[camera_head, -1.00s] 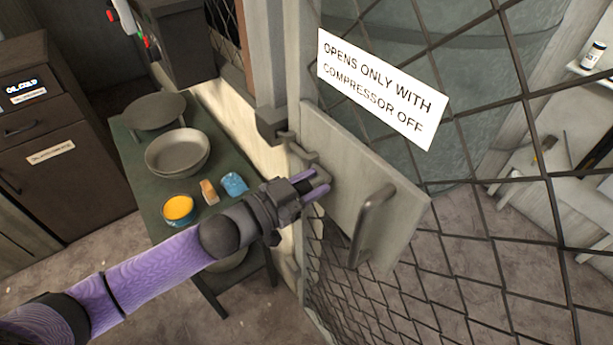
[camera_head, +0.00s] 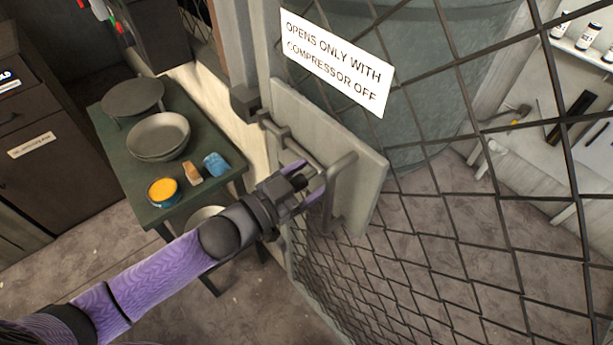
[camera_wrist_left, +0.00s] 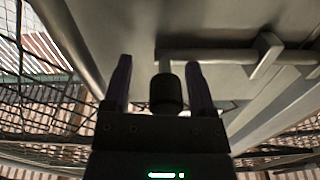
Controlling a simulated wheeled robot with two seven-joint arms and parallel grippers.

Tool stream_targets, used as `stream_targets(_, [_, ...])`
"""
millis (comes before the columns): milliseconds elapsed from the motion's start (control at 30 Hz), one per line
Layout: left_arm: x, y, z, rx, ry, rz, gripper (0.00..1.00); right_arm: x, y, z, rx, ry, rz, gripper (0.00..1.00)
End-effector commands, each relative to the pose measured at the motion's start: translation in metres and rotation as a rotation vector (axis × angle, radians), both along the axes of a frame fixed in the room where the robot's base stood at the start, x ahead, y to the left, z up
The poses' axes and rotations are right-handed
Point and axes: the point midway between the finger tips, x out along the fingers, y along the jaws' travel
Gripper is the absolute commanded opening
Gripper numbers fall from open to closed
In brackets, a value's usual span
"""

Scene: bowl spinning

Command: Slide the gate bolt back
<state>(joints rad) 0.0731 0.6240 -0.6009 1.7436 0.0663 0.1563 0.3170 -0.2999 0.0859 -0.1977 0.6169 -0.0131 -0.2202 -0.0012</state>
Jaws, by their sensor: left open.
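The gate bolt (camera_head: 300,150) is a grey rod on a pale plate (camera_head: 362,165) fixed to the mesh gate. It runs through a bracket at the plate's left side. In the left wrist view, the rod (camera_wrist_left: 212,56) passes through a bracket (camera_wrist_left: 266,54) and has a dark knob (camera_wrist_left: 166,90) at its end. My left gripper (camera_head: 312,182) is open at the rod's right end, close to the grey handle (camera_head: 338,188). In the wrist view, its fingers (camera_wrist_left: 158,65) stand on either side of the knob, with gaps visible. My right gripper is not in view.
A white sign (camera_head: 335,62) about the compressor hangs above the plate. A green table (camera_head: 215,188) with bowls stands left of the gate post. A shelf with bottles (camera_head: 588,36) is behind the mesh at right.

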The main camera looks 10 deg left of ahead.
Motion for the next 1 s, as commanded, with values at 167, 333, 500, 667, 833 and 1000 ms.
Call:
stream_targets(167, [-0.007,0.006,-0.001,0.0,0.002,0.0,0.73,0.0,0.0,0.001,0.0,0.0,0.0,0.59])
stream_targets(333, [-0.035,0.027,-0.001,0.001,0.005,0.001,0.73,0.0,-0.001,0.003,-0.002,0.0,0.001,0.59])
stream_targets(500, [-0.062,0.048,-0.001,0.002,0.004,0.0,0.73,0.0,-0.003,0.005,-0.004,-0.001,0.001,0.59])
stream_targets(667, [-0.076,0.06,-0.001,0.0,0.003,0.0,0.73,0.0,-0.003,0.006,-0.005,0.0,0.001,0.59])
stream_targets(833, [-0.078,0.061,0.0,-0.001,0.0,-0.001,0.73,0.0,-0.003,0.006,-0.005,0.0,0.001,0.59])
stream_targets(1000, [-0.078,0.061,0.0,-0.001,0.0,-0.001,0.73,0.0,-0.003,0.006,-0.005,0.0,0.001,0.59])
